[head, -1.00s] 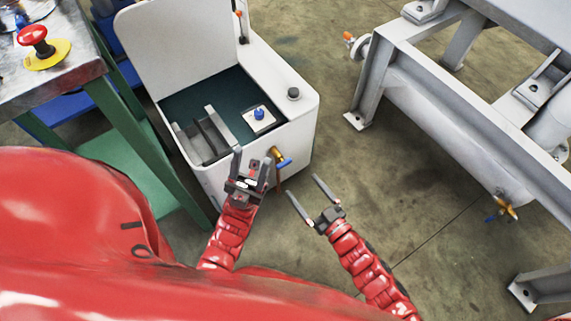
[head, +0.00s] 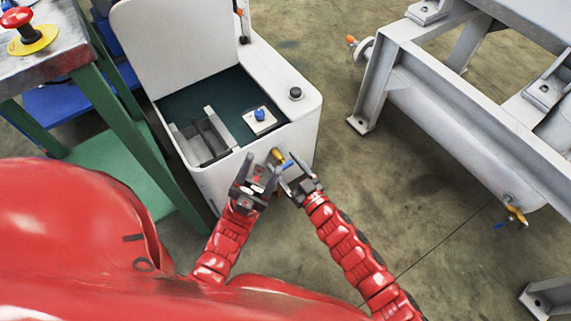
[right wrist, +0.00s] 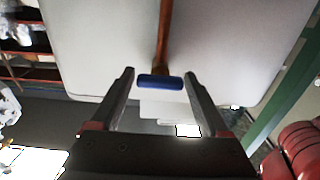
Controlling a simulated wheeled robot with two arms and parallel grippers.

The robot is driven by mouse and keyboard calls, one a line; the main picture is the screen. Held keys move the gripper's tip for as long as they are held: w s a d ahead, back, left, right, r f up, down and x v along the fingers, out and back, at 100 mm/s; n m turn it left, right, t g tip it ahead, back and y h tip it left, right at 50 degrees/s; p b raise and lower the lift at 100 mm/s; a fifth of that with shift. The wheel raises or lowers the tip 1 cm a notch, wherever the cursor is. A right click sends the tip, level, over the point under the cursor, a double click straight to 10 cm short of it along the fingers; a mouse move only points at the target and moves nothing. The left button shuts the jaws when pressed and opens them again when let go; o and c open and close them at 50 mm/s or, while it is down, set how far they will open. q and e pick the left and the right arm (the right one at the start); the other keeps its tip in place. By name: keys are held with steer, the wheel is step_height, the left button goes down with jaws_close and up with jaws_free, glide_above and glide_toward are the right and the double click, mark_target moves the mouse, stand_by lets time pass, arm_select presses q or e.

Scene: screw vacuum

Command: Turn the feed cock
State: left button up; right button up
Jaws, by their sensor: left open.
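The feed cock (head: 277,154) is a small brass fitting on the front wall of the white machine, with a blue handle (head: 287,163). In the right wrist view the blue handle (right wrist: 160,82) lies crosswise between the fingertips, below a brown pipe (right wrist: 164,38). My right gripper (head: 290,170) is open around the handle, with gaps visible on both sides in the right wrist view (right wrist: 158,74). My left gripper (head: 262,166) is open and empty, just left of the cock in the head view.
The white machine (head: 307,125) has its lid up, with a blue-topped part (head: 260,114) inside. A grey metal frame (head: 440,130) stands at right, with another brass and blue cock (head: 515,214). A green-legged table (head: 118,125) is at left. Floor between machine and frame is clear.

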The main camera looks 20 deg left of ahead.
steer(key=c, duration=1)
